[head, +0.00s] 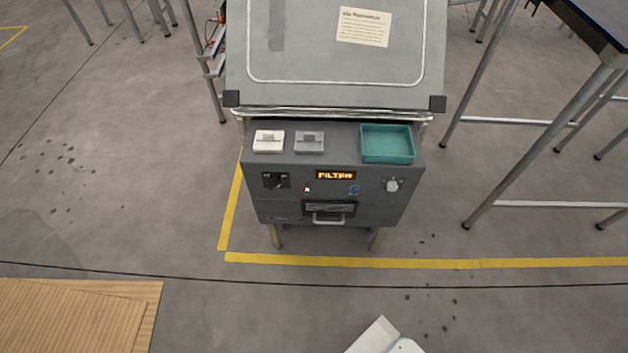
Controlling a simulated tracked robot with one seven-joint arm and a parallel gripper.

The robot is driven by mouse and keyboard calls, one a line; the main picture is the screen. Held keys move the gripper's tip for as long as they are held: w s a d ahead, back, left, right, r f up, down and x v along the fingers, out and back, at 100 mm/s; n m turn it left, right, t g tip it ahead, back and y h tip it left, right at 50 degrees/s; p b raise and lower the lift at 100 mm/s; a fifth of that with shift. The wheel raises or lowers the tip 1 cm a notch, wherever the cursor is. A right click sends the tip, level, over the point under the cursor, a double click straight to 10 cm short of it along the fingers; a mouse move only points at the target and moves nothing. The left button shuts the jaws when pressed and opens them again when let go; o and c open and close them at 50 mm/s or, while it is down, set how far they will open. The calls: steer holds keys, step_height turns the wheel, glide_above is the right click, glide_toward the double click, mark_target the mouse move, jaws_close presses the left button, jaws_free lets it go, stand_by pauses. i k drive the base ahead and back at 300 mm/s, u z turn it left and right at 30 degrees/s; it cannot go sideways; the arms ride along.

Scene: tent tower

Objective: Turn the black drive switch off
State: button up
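A grey machine cabinet (285,209) stands ahead, near the middle of the head view. A black switch (275,181) sits on a dark plate at the left of its front panel. It is too small to tell which way it is set. My gripper is not in view. A white part, probably of my own arm, shows at the bottom edge, well apart from the panel.
The panel also has an orange display (336,175) reading "FILTER", a small red light (307,189), a blue knob (355,189), a white knob (391,185) and a drawer handle (328,221). A teal tray (387,158) sits on top.

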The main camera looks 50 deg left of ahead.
mark_target(276, 183)
steer(key=z, duration=0.3)
steer(key=i, duration=0.15)
steer(key=u, duration=2.1)
steer(key=k, duration=0.6)
steer(key=u, duration=0.25)
steer(key=i, duration=0.55)
steer(key=z, duration=0.2)
steer(key=k, duration=0.45)
steer(key=u, duration=0.4)
steer(key=i, duration=0.1)
steer(key=z, duration=0.25)
